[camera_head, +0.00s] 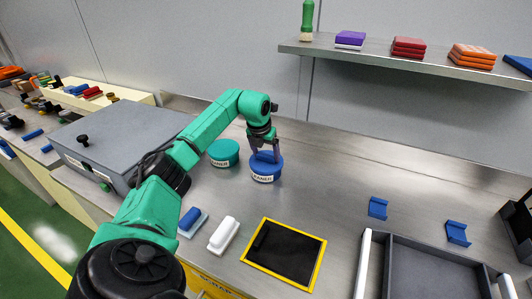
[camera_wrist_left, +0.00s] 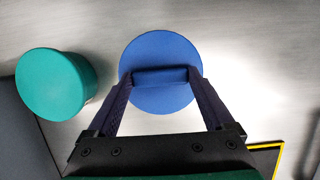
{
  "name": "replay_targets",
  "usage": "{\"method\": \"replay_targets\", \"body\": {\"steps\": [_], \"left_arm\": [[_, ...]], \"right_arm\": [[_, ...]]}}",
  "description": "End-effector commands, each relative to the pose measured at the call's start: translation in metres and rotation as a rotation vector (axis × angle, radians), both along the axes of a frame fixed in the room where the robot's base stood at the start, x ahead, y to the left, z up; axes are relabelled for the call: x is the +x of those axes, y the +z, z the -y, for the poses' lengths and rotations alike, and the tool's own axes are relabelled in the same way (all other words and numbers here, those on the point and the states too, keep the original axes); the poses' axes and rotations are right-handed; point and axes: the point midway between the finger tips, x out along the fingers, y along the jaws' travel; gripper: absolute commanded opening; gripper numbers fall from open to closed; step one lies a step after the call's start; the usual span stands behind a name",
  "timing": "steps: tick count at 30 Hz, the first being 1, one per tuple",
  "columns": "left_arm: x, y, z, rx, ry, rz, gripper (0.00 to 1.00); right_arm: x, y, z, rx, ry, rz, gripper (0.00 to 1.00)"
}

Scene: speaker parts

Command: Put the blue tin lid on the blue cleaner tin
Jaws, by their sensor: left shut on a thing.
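The blue cleaner tin (camera_head: 263,177) stands upright on the steel worktop, its label facing the front. The round blue tin lid (camera_wrist_left: 160,102) has a raised bar handle, seen from above in the left wrist view. My left gripper (camera_head: 264,155) is shut on that handle, one finger at each end of the bar. In the head view the lid is at the top of the blue tin, lined up with it; I cannot tell whether it is fully seated. The tin's body is hidden under the lid in the wrist view. My right gripper is not in view.
A green cleaner tin (camera_head: 224,153) stands just left of the blue one. A grey box (camera_head: 110,140) is further left. A white block (camera_head: 224,235), a black mat with yellow edge (camera_head: 285,254) and a grey tray (camera_head: 366,262) lie in front.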

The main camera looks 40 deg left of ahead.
Motion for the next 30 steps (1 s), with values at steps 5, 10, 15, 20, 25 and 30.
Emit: {"method": "replay_targets", "body": {"steps": [5,10,15,20,25,30], "left_arm": [[0.000,-0.002,0.000,0.001,0.000,-0.001,0.31],[0.000,-0.003,0.000,0.000,0.000,-0.002,1.00],[0.000,-0.002,0.000,0.001,0.000,-0.001,1.00],[-0.004,0.017,0.001,0.003,-0.001,0.002,1.00],[-0.017,0.062,0.005,0.005,0.000,0.004,1.00],[-0.028,0.102,0.009,0.002,0.000,0.004,1.00]], "right_arm": [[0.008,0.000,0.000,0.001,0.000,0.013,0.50],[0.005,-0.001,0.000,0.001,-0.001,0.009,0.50],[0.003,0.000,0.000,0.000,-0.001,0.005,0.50],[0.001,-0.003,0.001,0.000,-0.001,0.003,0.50],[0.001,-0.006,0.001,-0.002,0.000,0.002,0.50],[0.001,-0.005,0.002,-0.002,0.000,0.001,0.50]]}}
